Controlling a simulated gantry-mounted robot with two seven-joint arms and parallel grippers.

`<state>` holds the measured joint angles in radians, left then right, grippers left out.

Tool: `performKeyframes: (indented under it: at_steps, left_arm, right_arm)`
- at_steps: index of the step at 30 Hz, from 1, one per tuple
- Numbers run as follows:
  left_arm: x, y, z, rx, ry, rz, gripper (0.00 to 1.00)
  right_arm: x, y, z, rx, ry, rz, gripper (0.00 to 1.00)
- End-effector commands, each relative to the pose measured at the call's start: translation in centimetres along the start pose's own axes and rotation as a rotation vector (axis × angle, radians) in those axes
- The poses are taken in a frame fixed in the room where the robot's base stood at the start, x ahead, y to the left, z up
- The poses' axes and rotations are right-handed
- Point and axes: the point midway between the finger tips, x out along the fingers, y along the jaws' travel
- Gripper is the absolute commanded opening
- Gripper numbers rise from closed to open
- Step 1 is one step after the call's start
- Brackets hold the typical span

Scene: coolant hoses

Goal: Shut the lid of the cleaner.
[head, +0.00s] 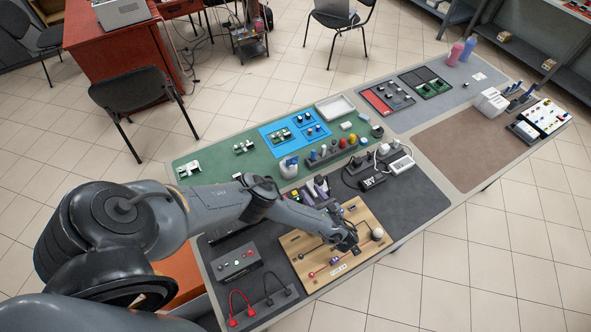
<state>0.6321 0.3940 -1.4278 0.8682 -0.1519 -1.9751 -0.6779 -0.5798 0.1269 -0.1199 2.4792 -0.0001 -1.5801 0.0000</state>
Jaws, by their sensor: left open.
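My left arm reaches in from the left over the dark mat. Its gripper (349,246) is open, low over the right part of a wooden board (293,243). The board carries dark and red lines, a small white label (338,270) and a pale round knob (377,233). The gripper covers part of the board, and I cannot tell whether it touches anything there. I cannot pick out the cleaner or its lid for sure at this size. My right gripper is not in view.
A grey box (235,262) and red leads (238,306) lie left of the board. Behind it stand a white-and-blue object (288,168), a rack of coloured handles (330,153) and a dark device with cables (372,182). The brown mat (470,150) has clear room.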

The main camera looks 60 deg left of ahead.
Motion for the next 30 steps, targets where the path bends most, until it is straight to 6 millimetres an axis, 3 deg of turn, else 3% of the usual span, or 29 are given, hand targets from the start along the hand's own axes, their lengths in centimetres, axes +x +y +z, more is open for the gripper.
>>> performKeyframes:
  at_steps: [5,17,24,30]
  left_arm:
    - [1.6,-0.6,1.4,0.028,-0.098,0.013,0.45]
    - [7.1,-0.5,1.7,0.03,-0.102,0.015,0.45]
    - [10.2,-0.4,2.5,0.03,-0.1,0.015,0.45]
    - [11.6,-0.4,2.6,0.03,-0.099,0.014,0.45]
  right_arm:
    - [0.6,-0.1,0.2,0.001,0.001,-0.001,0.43]
    - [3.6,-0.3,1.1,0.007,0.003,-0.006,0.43]
    - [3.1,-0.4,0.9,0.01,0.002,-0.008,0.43]
    - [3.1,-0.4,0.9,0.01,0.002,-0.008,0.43]
